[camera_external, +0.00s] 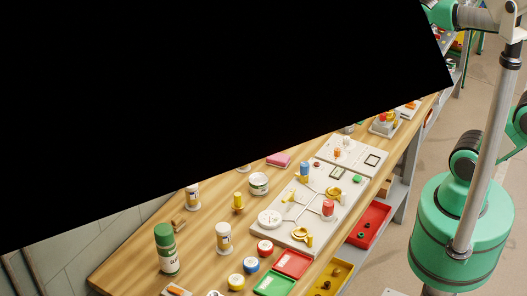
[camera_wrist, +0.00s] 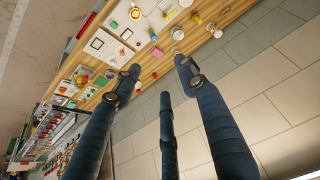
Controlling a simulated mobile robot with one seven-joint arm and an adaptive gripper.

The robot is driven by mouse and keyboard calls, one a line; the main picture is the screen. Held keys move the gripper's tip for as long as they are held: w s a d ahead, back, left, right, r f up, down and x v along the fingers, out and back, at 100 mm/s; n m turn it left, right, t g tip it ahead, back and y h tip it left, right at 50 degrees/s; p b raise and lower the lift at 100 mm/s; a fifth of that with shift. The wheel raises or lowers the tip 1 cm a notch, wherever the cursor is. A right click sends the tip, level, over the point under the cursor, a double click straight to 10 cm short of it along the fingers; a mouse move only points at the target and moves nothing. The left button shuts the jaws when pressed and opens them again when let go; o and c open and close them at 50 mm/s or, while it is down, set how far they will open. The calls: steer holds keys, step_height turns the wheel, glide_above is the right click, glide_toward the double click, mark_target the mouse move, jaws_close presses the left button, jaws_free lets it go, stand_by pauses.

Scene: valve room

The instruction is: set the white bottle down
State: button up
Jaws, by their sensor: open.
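My gripper (camera_wrist: 160,86) shows in the wrist view with its dark blue fingers spread wide. I see nothing held between them; the bench and pale tiles show through the gap. I cannot tell which one the task means. Small whitish items, including a white cylinder (camera_wrist: 177,33), stand on the bench in the wrist view. My gripper does not show in the external view.
A green-capped bottle (camera_external: 166,252) stands near the bench's left end. Several small jars, a white board with fittings (camera_external: 290,222), a red tray (camera_external: 292,263) and a green tray (camera_external: 273,284) crowd the bench. A large black area hides the external view's upper left.

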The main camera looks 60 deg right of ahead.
steer(key=s+a+f, duration=0.1)
steer(key=s+f, duration=0.1)
steer(key=s, duration=0.3)
steer(key=shift+s+a, duration=0.2)
steer(key=shift+a, duration=0.1)
steer(key=shift+f, duration=0.15)
step_height(320, 180, down, 17)
steer(key=b, duration=1.7)
stand_by(4.6)
